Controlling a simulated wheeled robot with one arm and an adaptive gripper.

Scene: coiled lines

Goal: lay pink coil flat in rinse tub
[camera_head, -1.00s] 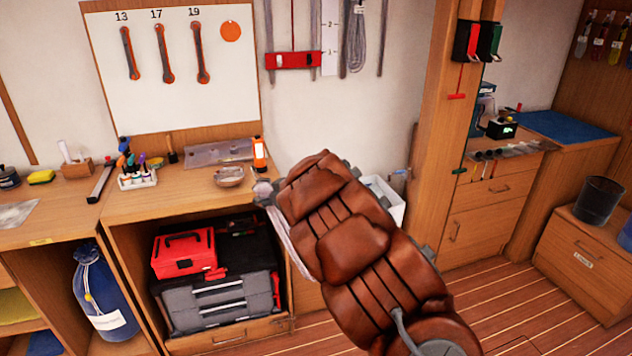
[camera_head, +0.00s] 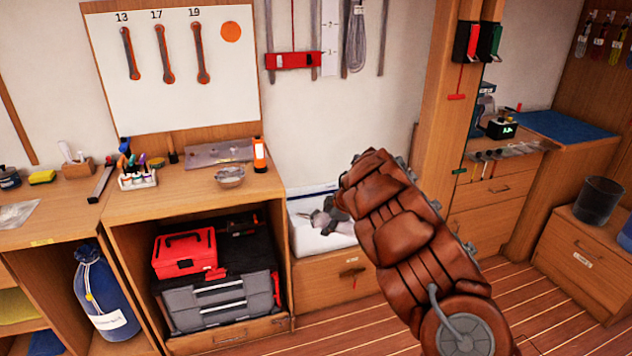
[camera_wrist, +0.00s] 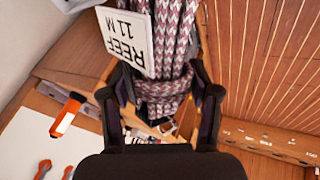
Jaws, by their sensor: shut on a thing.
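A pink-and-white braided coil (camera_wrist: 172,35) with a white tag (camera_wrist: 125,42) reading "REEF 11 M" fills the upper middle of the wrist view. My gripper (camera_wrist: 160,95) is shut on it, with dark fingers on both sides. In the head view my gripper (camera_head: 332,212) is at the white tub (camera_head: 312,191) right of the bench, over its opening. The coil is mostly hidden there by my arm and is hard to make out. I cannot tell whether it touches the tub floor.
Left of the tub the bench top holds a metal bowl (camera_head: 230,176) and an orange-and-white flashlight (camera_head: 259,155). A red toolbox (camera_head: 184,253) sits in the shelf below. A wooden post (camera_head: 447,110) stands right of the tub.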

